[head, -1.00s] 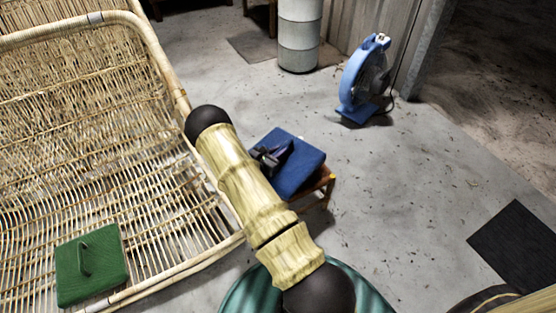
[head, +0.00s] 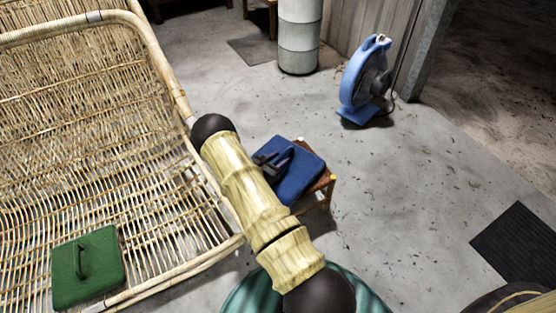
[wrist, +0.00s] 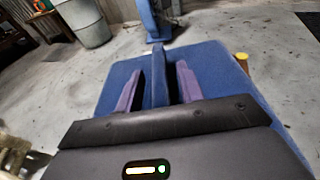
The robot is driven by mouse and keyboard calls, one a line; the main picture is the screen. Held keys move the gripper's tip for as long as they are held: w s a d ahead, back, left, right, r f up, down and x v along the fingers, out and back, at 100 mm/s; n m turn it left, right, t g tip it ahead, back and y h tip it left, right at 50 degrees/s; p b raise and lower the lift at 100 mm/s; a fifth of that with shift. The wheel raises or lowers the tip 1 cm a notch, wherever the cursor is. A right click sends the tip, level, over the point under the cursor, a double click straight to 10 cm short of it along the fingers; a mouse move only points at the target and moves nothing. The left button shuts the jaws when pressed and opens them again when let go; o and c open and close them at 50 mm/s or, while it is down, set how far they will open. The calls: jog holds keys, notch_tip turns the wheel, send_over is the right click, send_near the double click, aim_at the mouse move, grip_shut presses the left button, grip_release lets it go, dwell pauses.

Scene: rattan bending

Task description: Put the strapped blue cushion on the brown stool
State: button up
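The blue cushion (head: 305,172) with its upright strap is at the centre of the head view, flat over the brown stool (head: 327,186). It appears to rest on the seat, but most of the stool is hidden under it. In the wrist view the cushion (wrist: 215,68) fills the middle, with its strap (wrist: 158,75) standing up. My gripper (wrist: 158,88) has one purple finger on each side of the strap. Dark gaps show between the fingers and strap, so it is open around the strap. In the head view my gripper (head: 274,163) is just above the cushion, partly behind my arm.
A green strapped cushion (head: 88,268) lies on the rattan frame (head: 150,230) at left. A blue fan (head: 365,82) and a grey drum (head: 299,38) stand behind. A dark mat (head: 518,245) lies at right; the floor between is clear.

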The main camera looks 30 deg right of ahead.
jog(key=shift+r, duration=0.15)
jog(key=shift+a+r, duration=0.1)
jog(key=shift+a, duration=0.1)
jog(key=p+v, duration=0.3)
jog(key=v, duration=0.3)
jog(key=shift+a+r, duration=0.1)
jog(key=shift+s+a, duration=0.3)
jog(key=shift+a, duration=0.1)
jog(key=shift+r, duration=0.1)
